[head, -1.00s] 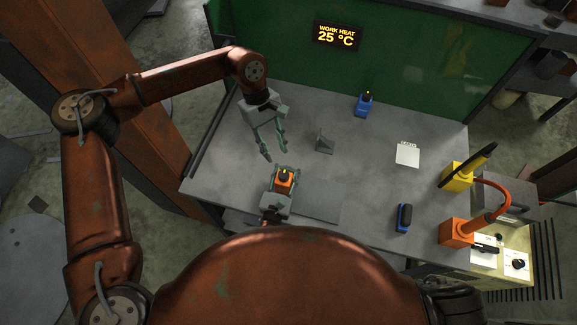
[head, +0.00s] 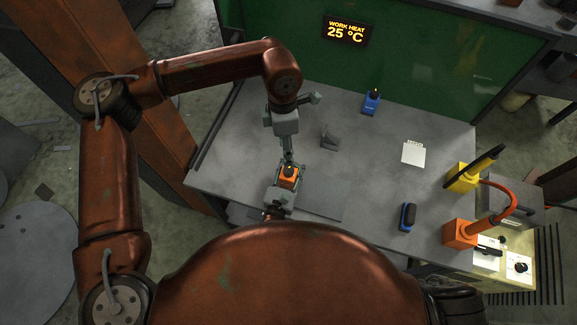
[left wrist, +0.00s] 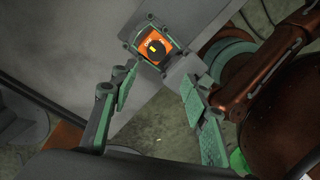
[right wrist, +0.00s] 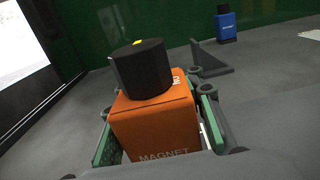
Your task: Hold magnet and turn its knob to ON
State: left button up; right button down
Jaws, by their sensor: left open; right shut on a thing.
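The orange magnet (head: 288,181) with a black knob on top is near the front edge of the table. My right gripper (head: 281,186) is shut on the magnet from the front. In the right wrist view the magnet (right wrist: 155,125) reads "MAGNET", and its black knob (right wrist: 141,68) has a yellow mark. My left gripper (head: 287,158) points down just behind the magnet. In the left wrist view my left gripper (left wrist: 160,85) is open and empty, apart from the knob (left wrist: 152,50), which shows beyond the fingertips.
A grey angle bracket (head: 329,137) stands behind and right of the magnet. A blue device (head: 371,102) is at the back, a dark blue block (head: 407,216) at front right. Yellow (head: 462,178) and orange (head: 460,233) tools stand at the right edge. A white card (head: 413,153) lies mid-right.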

aim_at(289, 169)
pick_arm(q)
jog(key=f+n, duration=0.1)
jog(key=f, duration=0.2)
jog(key=f+n, duration=0.2)
jog(key=f, duration=0.2)
jog(key=f+n+t, duration=0.1)
jog(key=f+n, duration=0.1)
jog(key=f, duration=0.2)
jog(key=shift+s+d, duration=0.25)
jog(key=shift+d, duration=0.1)
jog(key=shift+c, duration=0.4)
grip_shut()
